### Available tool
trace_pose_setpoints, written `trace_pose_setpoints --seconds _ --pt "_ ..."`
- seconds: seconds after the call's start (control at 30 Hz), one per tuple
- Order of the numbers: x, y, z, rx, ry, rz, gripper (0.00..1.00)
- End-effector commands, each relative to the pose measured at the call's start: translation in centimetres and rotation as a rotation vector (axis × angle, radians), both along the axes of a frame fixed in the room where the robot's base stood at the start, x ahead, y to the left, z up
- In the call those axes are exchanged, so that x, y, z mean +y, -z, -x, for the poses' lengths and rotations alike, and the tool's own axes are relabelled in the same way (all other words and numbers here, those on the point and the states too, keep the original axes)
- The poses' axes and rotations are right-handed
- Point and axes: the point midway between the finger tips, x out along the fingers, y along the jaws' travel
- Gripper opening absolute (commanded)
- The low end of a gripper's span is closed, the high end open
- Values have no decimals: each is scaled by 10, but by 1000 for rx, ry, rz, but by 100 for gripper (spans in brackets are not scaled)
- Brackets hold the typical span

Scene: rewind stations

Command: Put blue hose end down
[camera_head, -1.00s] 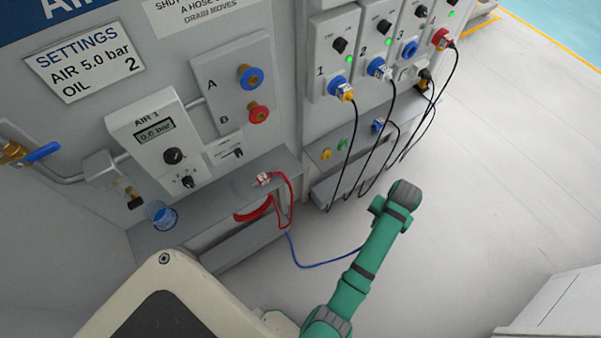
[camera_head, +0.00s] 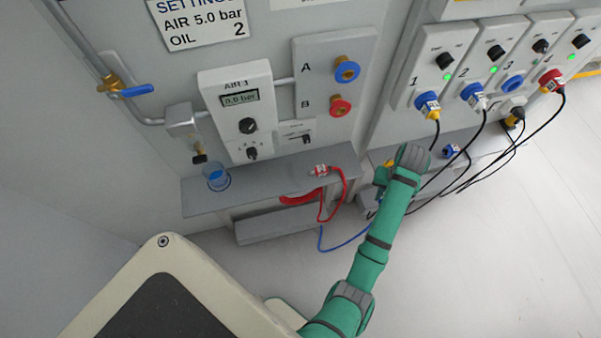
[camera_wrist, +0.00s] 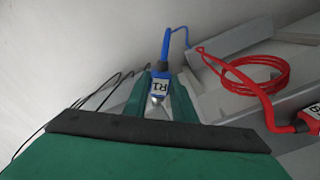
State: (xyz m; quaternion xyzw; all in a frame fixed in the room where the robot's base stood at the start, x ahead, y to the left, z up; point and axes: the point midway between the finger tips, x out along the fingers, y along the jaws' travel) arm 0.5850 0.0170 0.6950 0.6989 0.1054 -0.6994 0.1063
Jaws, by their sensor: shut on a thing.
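The blue hose end (camera_wrist: 162,75) has a white label reading R1 and a metal tip. My gripper (camera_wrist: 164,92) is shut on it in the wrist view, one finger on each side. The blue hose (camera_head: 345,241) hangs from behind my arm in the head view. The hose end itself is hidden there behind my green arm. The red hose end (camera_head: 320,170) lies on the grey shelf (camera_head: 262,184); it also shows at the right edge of the wrist view (camera_wrist: 308,120).
Blue port A (camera_head: 347,70) and red port B (camera_head: 340,106) are empty on the wall panel. A blue cup (camera_head: 216,178) stands at the shelf's left. A coiled red hose (camera_head: 300,198) hangs below the shelf. Black cables (camera_head: 462,160) hang from the numbered sockets at right.

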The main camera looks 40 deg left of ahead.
Motion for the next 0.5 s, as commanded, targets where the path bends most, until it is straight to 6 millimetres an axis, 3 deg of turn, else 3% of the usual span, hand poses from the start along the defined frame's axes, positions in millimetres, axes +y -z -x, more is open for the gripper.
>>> trace_pose_setpoints --seconds 0.03,0.1,0.33,0.5 --pt "1 -18 -11 -8 -76 5 0" --pt "5 -33 -17 -6 -176 4 0" --pt "7 -51 -22 -2 -297 7 0" --pt "15 -79 -28 -4 -494 9 0"
